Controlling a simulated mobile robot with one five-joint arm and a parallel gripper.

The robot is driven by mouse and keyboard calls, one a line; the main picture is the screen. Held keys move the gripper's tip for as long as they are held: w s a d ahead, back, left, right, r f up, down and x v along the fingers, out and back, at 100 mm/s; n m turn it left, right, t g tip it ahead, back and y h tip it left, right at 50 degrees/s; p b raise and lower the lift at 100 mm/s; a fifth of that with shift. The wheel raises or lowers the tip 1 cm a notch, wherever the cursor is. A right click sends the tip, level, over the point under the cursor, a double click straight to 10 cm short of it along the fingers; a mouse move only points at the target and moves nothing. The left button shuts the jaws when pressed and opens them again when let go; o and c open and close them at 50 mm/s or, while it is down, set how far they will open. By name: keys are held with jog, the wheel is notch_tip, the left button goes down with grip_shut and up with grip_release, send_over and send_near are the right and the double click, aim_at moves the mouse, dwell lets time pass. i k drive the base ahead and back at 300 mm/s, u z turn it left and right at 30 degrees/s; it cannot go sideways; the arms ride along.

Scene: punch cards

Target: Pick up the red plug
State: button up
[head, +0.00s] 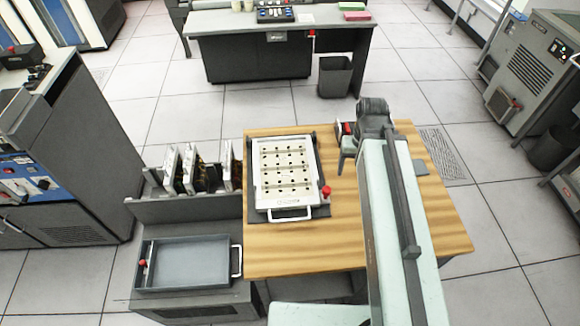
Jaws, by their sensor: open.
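A small red plug-like piece (326,191) stands at the right edge of the white plugboard panel (262,200) on the wooden table. Another red piece (347,128) shows in a dark holder (339,135) at the table's back, right beside my gripper. I cannot tell which red piece is the plug. My gripper (348,152) is open above the back of the table, to the right of the panel. It points down and its fingers look empty. My arm hides part of the gripper and the table's right side.
A blue-grey tray (190,287) on a low cabinet at left holds a red-tipped piece (142,263). Several upright boards (188,168) stand in a rack left of the table. The wood (300,250) in front of the panel is clear. A desk (255,60) stands farther back.

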aim_at(346, 128)
jog(key=k, duration=0.5)
jog(key=u, duration=3.3)
jog(key=k, duration=1.45)
jog(key=z, duration=0.75)
jog(key=i, duration=1)
